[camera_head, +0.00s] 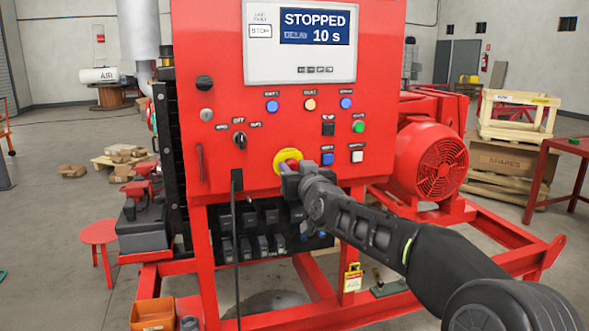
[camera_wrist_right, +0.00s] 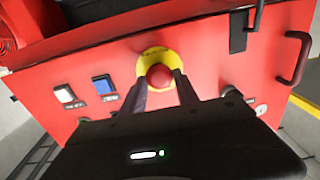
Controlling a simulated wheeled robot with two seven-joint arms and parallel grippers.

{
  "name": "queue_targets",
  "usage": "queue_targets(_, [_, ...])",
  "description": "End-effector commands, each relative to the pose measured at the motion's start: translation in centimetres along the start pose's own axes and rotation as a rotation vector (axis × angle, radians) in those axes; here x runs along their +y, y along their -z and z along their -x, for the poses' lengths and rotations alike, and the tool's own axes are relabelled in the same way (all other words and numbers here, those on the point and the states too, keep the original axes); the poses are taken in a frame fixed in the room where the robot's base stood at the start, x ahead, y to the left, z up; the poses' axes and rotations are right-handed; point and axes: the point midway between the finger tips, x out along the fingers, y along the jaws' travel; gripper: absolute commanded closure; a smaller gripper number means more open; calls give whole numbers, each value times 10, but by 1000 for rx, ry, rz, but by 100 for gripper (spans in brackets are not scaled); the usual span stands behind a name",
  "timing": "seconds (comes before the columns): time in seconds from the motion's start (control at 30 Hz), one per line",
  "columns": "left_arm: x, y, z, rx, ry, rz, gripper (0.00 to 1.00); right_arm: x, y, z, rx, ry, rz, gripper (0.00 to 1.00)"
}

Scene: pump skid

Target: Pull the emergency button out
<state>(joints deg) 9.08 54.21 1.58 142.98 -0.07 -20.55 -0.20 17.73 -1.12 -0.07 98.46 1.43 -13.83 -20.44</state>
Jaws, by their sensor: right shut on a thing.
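The emergency button is a red mushroom knob (camera_wrist_right: 159,76) on a round yellow plate (camera_head: 288,157), low on the front of the red control panel (camera_head: 230,100). My right gripper (camera_head: 289,172) reaches it from the lower right. In the right wrist view its two fingers (camera_wrist_right: 160,90) are on either side of the red knob, shut on it. In the head view the gripper hides the lower part of the button. The panel's screen (camera_head: 315,26) reads STOPPED and DELAY 10 s. My left gripper is in neither view.
Coloured push buttons (camera_head: 358,127) and a black selector switch (camera_head: 240,140) sit close around the emergency button. A panel handle (camera_head: 200,162) sticks out at the left. A red motor (camera_head: 430,160) stands at the right, and black breakers (camera_head: 262,232) sit below.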

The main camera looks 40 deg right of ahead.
Motion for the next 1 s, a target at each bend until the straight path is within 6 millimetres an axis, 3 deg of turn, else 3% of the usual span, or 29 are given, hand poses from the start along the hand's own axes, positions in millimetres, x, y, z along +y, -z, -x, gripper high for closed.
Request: queue_targets(1.0, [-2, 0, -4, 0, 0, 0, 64, 0, -1, 7, 0, 0, -1, 100])
